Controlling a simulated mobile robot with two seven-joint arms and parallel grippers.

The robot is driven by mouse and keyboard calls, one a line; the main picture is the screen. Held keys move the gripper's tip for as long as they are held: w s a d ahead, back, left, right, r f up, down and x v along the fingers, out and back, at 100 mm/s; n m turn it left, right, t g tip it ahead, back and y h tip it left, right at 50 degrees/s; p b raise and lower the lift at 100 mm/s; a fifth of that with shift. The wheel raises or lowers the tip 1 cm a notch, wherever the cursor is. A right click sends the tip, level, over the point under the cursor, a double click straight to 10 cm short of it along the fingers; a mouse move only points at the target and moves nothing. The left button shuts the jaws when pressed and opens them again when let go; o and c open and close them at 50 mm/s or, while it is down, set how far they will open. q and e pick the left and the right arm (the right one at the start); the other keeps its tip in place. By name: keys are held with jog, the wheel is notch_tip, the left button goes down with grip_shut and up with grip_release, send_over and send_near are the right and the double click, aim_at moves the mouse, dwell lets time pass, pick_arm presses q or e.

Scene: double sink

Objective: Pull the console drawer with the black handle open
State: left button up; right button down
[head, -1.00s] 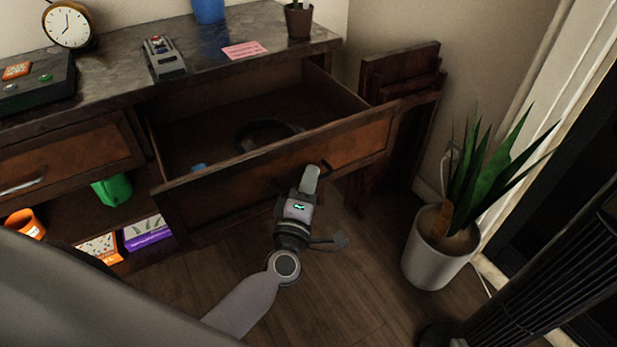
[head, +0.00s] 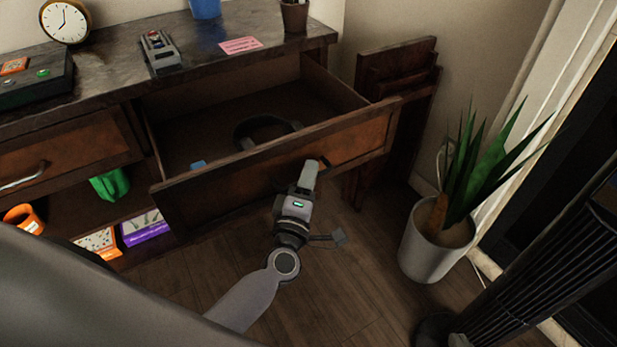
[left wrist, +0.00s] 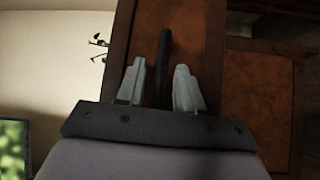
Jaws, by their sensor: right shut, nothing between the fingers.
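The console drawer (head: 225,191) with an orange-brown front is pulled well out of the dark console, and its inside shows. Its black handle (left wrist: 164,55) runs between the two fingers of my left gripper (left wrist: 160,88) in the left wrist view. The fingers stand apart, with a gap beside the handle, so the gripper looks open around it. In the head view this left gripper (head: 309,168) is at the drawer front and hides most of the handle. My right gripper is not in view.
A dark ring-like object (head: 244,133) and a small blue item (head: 198,165) lie in the drawer. A potted plant (head: 424,258) and a black slatted tower (head: 545,270) stand at the right. Folded wooden furniture (head: 402,60) leans beside the console. The floor below the drawer is clear.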

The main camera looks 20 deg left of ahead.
pick_arm(q)
jog(key=s, duration=0.7)
jog(key=shift+d+f+p, duration=0.4)
jog(key=shift+d+f, duration=0.05)
pick_arm(e)
jog(key=shift+d+f, duration=0.2)
jog(key=shift+d, duration=0.15)
jog(key=shift+s, duration=0.1)
